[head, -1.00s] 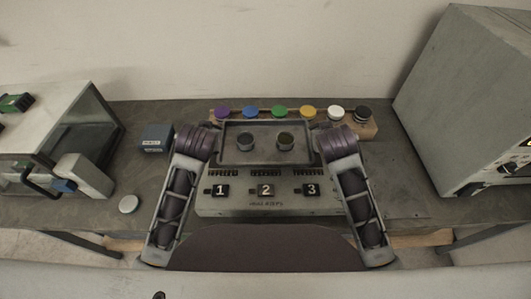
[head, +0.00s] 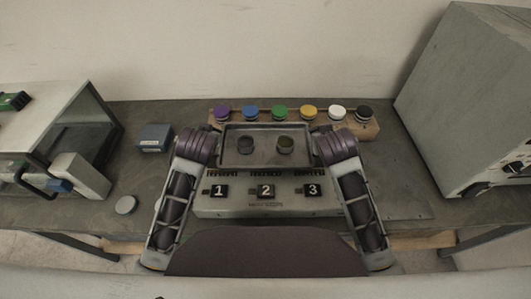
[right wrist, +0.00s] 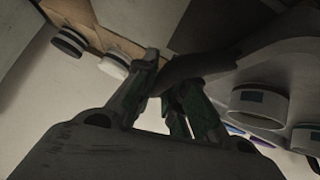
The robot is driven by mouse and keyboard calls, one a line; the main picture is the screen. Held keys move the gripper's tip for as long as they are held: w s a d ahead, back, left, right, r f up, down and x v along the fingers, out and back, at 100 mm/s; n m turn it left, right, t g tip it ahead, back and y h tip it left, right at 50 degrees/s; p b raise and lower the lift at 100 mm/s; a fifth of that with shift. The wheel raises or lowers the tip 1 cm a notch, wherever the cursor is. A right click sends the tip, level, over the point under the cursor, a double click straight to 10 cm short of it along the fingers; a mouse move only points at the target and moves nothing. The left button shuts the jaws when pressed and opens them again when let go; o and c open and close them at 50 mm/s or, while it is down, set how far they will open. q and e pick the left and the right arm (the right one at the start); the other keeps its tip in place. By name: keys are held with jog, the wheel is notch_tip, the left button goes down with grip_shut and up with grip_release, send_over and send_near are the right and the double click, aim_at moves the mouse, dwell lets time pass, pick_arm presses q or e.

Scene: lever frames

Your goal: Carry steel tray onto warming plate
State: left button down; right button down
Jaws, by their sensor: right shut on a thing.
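In the right wrist view my right gripper (right wrist: 168,95) is shut on the tray's dark end (right wrist: 200,66), with the cups (right wrist: 258,100) close by. My left arm's wrist is at the tray's left end; its fingertips are hidden.
A wooden rack with several coloured-lid jars (head: 279,112) stands just behind the tray. A blue box (head: 155,138) and a round disc (head: 126,205) lie to the left. A glass-fronted cabinet (head: 60,125) is far left; a large grey machine (head: 465,95) stands right.

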pick_arm(q)
jog(key=shift+f+b, duration=0.75)
pick_arm(e)
jog(key=shift+f, duration=0.75)
pick_arm(q)
jog(key=c, duration=1.5)
grip_release()
pick_arm(e)
jog(key=c, duration=1.5)
grip_release()
pick_arm(q)
jog(key=shift+s+r, duration=0.1)
jog(key=shift+v, duration=3.6)
pick_arm(e)
jog(key=shift+s, duration=0.1)
jog(key=shift+v, duration=3.7)
